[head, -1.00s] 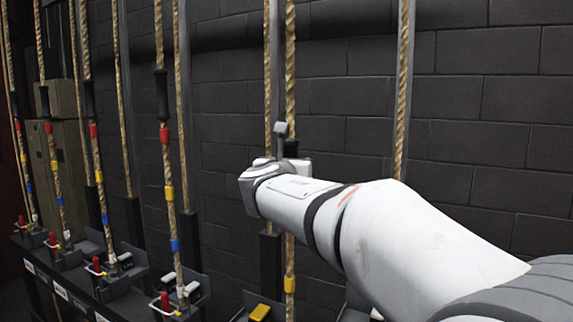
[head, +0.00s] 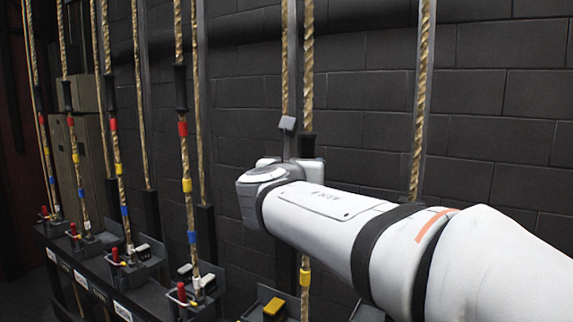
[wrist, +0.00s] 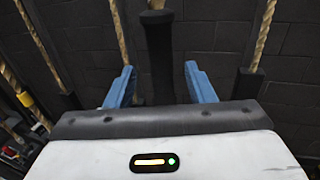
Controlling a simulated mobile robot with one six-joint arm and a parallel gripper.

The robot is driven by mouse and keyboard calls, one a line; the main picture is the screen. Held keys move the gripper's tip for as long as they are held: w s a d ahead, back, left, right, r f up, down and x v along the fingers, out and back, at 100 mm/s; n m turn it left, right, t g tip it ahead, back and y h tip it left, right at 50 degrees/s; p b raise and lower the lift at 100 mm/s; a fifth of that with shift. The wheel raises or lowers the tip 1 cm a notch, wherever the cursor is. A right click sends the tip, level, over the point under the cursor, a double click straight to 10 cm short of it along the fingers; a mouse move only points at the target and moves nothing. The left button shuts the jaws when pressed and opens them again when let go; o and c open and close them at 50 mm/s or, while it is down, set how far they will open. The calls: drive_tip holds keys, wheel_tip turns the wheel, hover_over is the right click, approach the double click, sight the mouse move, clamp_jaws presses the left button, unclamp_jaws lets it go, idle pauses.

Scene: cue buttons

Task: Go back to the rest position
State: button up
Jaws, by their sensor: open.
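My gripper (wrist: 159,70) shows in the wrist view as two blue fingers, spread apart and empty. A black sleeve (wrist: 158,45) on a rope stands upright between and beyond the fingers; I cannot tell how far beyond. In the head view my white arm reaches in from the lower right, and its wrist hides the fingers. The top of a black sleeve (head: 307,146) shows just behind the wrist on a rope (head: 307,60).
Several ropes with coloured bands hang in a row to the left. A dark block wall (head: 490,120) stands behind. Grey cabinets (head: 92,160) stand far left.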

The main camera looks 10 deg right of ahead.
drive_tip(key=s+d+f+m+g+p, duration=0.1)
drive_tip(key=s+d+f+m+g, duration=0.2)
drive_tip(key=f+m, duration=0.2)
drive_tip(key=s+d+f+m+g+y, duration=0.1)
drive_tip(key=s+d+f+m+g, duration=0.1)
drive_tip(key=s+f+m, duration=0.3)
drive_tip(key=s+d+f+m+g+p, duration=0.1)
drive_tip(key=d+f+m+g, duration=0.25)
drive_tip(key=f, duration=0.25)
drive_tip(key=s+a+f+m+g+y+p, duration=0.1)
drive_tip(key=s+a+f+m+g+y, duration=0.1)
drive_tip(key=s+f+m, duration=0.5)
drive_tip(key=s+a+f+m+g+y+p, duration=0.1)
drive_tip(key=s+a+f+m+g+y, duration=0.2)
drive_tip(key=s+f+m, duration=0.4)
drive_tip(key=s+m+y, duration=0.1)
drive_tip(key=m, duration=0.2)
drive_tip(key=shift+s+a+f+m, duration=0.25)
drive_tip(key=shift+s+a+m, duration=0.05)
drive_tip(key=shift+a+m, duration=0.05)
drive_tip(key=shift+c, duration=0.3)
drive_tip(key=shift+c, duration=0.8)
drive_tip(key=shift+a, duration=0.1)
drive_tip(key=shift+c, duration=0.3)
